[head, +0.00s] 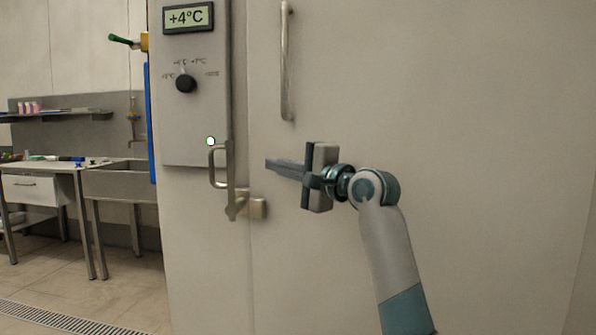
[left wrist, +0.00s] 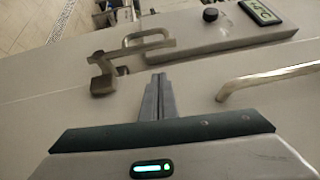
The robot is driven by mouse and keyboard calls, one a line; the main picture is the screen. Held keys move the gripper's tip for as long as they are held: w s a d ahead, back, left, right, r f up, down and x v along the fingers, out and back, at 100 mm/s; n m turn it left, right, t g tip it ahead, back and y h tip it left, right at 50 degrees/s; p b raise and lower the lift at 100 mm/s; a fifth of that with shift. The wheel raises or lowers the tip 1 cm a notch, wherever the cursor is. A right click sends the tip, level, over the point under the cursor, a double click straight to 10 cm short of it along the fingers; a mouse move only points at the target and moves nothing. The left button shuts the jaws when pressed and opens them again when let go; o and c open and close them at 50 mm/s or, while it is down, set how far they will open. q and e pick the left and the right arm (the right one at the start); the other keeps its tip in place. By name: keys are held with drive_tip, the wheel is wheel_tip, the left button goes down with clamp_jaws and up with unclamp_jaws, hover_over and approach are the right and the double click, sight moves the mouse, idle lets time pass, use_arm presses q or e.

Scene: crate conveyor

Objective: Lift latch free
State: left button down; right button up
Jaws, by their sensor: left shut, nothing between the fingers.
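The metal latch (head: 231,178) is on the front of the pale cold-store cabinet, by the vertical door seam. Its looped handle stands above a pivot, beside a small block (head: 258,208) on the door side. The latch also shows in the left wrist view (left wrist: 148,43), with its block (left wrist: 103,84) nearer. My left gripper (head: 268,163) is shut and empty, its fingers pointing left toward the latch. It is right of the looped handle and apart from it. In the left wrist view the closed fingertips (left wrist: 158,77) are below the latch. My right gripper is not in view.
A vertical door handle (head: 287,65) is above my left gripper. A control panel with a +4°C display (head: 188,17) and a black knob (head: 185,84) is on the left. A steel table (head: 45,168) and sink (head: 120,180) stand further back. The door face to the right is bare.

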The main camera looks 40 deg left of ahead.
use_arm(q)
drive_tip(key=shift+d, duration=2.65)
drive_tip(key=shift+s+f, duration=0.1)
drive_tip(key=shift+f, duration=0.05)
